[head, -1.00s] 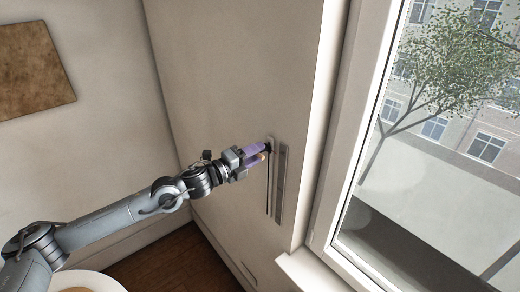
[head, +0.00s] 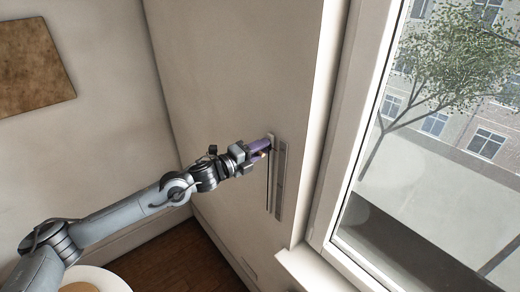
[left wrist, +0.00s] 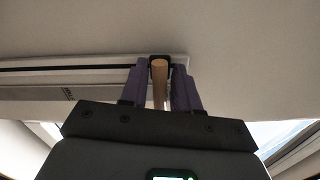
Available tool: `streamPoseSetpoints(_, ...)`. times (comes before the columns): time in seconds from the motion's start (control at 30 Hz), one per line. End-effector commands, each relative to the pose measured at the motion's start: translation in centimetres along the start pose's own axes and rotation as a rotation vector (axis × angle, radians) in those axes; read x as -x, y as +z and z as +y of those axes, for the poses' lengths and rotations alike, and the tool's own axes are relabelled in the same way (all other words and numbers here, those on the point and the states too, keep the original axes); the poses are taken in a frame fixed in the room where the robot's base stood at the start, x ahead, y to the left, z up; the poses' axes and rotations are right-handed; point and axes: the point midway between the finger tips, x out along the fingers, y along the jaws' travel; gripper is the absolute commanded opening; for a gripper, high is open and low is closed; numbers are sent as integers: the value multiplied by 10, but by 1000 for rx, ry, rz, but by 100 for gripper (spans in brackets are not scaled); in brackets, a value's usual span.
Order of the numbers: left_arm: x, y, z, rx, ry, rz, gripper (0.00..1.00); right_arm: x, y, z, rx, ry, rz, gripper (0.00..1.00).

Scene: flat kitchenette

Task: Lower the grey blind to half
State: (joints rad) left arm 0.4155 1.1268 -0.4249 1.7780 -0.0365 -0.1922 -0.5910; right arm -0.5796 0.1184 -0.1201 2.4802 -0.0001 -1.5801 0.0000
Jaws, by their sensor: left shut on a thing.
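A slider plate with a long dark slot (head: 279,190) is fixed upright on the wall left of the window. My left gripper (head: 265,148) is at the plate's top end. Its purple fingers are shut on a wooden peg handle (left wrist: 159,88), which stands between the fingertips in the left wrist view. The peg's dark mount is at the end of the slot there. The grey blind does not show in either view; the visible window pane (head: 440,150) is uncovered. My right gripper is not in view.
The white window frame and sill (head: 310,268) stand right of the slider plate. A brown board (head: 35,68) hangs on the left wall. A round white-rimmed thing (head: 112,280) is under my left arm.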

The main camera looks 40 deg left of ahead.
Motion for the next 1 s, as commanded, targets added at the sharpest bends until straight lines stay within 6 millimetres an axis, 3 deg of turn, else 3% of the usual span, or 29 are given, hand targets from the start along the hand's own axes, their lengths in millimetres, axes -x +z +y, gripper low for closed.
streamPoseSetpoints(0.27, 0, -2, 11, -3, 2, 0, 0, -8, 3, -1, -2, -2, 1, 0)
streamPoseSetpoints(0.83, 0, -25, 129, -3, 7, 0, 0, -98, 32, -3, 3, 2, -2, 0)
streamPoseSetpoints(1.0, 0, -29, 150, -5, 6, 0, 0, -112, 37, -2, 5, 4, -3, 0)
